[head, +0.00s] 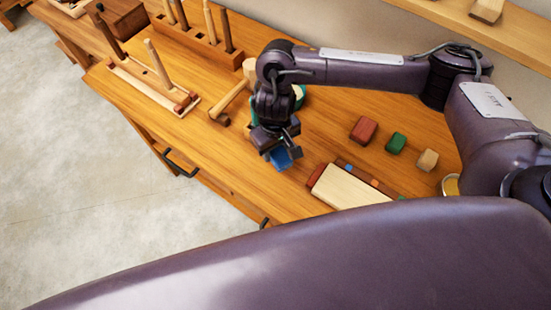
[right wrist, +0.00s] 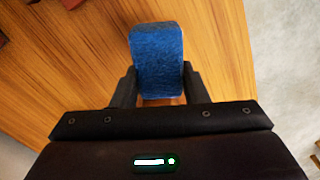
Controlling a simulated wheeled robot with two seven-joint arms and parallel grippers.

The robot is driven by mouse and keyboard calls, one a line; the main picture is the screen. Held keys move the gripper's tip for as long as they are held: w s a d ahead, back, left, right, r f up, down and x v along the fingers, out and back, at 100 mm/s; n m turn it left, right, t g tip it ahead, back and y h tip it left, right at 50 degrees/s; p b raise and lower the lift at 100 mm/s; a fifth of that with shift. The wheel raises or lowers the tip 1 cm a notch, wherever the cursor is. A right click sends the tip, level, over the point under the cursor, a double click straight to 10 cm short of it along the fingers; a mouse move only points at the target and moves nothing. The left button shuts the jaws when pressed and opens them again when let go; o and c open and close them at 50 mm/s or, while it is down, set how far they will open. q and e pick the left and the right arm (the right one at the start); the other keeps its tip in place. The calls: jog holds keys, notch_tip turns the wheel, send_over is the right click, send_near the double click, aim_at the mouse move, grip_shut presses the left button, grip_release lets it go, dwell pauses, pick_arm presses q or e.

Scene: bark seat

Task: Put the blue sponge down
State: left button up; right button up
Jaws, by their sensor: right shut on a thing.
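The blue sponge (head: 279,158) is between the fingers of my right gripper (head: 274,146), over the wooden table near its front edge. In the right wrist view the sponge (right wrist: 156,58) stands out from between the two dark fingers of the gripper (right wrist: 157,84), which press on its sides. The wooden tabletop shows beyond the sponge. I cannot tell whether the sponge touches the table. My left gripper is not in view.
A red block (head: 364,130), a green block (head: 396,142) and a pale block (head: 428,160) lie to the right on the table (head: 325,125). A pale board (head: 348,187) lies nearer. A wooden mallet (head: 234,97) and peg racks (head: 150,88) stand to the left.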

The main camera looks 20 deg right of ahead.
aim_at(275, 159)
notch_tip(275, 159, down, 5)
jog(key=shift+f+b, duration=0.15)
jog(key=shift+b, duration=0.8)
jog(key=shift+f, duration=0.1)
jog(key=shift+f, duration=0.1)
jog(key=o, duration=0.9)
notch_tip(275, 159, up, 11)
jog(key=p, duration=0.3)
jog(key=shift+r, duration=0.65)
